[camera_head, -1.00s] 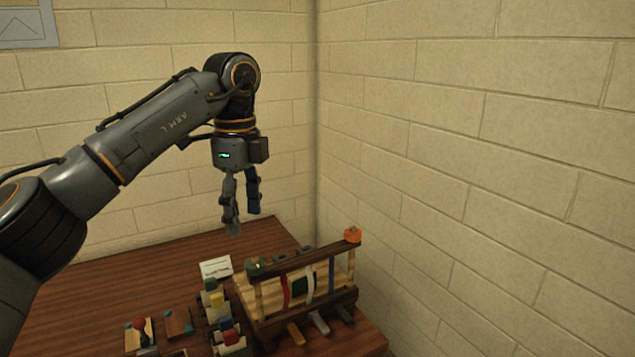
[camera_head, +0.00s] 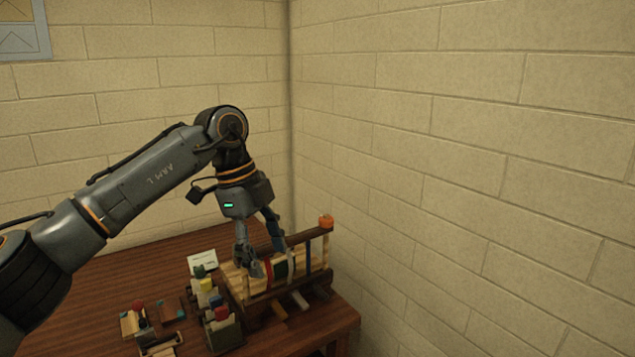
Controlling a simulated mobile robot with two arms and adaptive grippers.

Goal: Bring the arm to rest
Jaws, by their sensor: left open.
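My left arm comes in from the left, and its gripper (camera_head: 267,262) points down with its fingers apart. The fingertips overlap the wooden rack (camera_head: 318,262) in the picture, in front of its upper bar and coloured bands. I cannot tell whether they touch it. No object shows clearly held between the fingers. The rack's left post top is hidden behind the gripper. My right gripper is out of view.
The rack stands near the right end of the brown table (camera_head: 130,270), close to the wall corner. An orange knob (camera_head: 326,221) tops its right post. A holder with coloured-capped bottles (camera_head: 221,313) and a white card (camera_head: 202,260) stand left of it. The table's back left is clear.

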